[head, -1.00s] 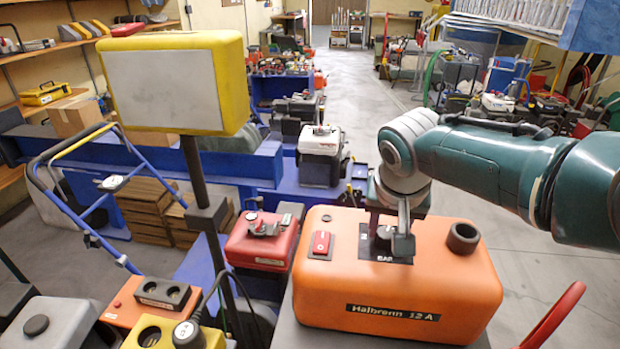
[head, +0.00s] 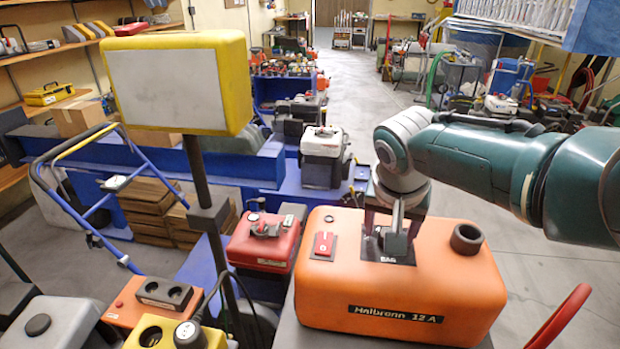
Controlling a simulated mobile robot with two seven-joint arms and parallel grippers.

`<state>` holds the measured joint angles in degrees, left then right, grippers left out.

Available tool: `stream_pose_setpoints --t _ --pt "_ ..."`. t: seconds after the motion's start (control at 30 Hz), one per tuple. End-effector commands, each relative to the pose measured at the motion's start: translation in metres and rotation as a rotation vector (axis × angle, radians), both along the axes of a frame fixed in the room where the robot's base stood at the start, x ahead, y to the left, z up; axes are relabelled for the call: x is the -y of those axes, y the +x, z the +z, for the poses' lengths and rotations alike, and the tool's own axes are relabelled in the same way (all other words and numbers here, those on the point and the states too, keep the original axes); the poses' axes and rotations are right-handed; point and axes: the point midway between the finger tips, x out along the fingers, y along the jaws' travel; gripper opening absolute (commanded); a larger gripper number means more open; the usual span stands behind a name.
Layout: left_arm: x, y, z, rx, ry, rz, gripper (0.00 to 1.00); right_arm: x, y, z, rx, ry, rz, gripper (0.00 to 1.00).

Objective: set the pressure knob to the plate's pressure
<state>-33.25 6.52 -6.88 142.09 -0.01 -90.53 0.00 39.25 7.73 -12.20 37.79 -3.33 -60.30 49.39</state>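The orange machine (head: 400,287) labelled "Halbronn 12 A" stands in front of me. On its top is a black plate (head: 372,257) marked "BAR", with part of a number showing; the rest is hidden by my gripper. My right gripper (head: 393,248) points down over this plate, its fingers at the place of the pressure knob. The knob is hidden behind the fingers, so I cannot tell whether they grip it. A red rocker switch (head: 323,243) is left of the plate. My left gripper is not in view.
A black round filler neck (head: 466,239) rises right of the gripper. A yellow-framed blank panel (head: 168,85) on a dark post stands at the left. A red machine (head: 264,244) is behind left. A red curved handle (head: 556,318) is at the lower right.

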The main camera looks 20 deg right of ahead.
Motion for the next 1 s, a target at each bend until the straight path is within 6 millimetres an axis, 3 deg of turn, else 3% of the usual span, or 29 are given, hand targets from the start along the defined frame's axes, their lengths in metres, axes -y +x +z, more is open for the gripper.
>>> stream_pose_setpoints --t 0.37,0.67,1.0 --pt "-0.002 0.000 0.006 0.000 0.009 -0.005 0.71 -0.001 -0.001 0.006 0.000 -0.001 0.001 0.72" --pt "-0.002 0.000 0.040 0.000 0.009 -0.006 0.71 -0.012 -0.014 0.050 0.001 0.001 0.001 0.72" --pt "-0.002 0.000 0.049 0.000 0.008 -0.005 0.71 -0.024 -0.026 0.087 0.001 0.000 0.000 0.72"
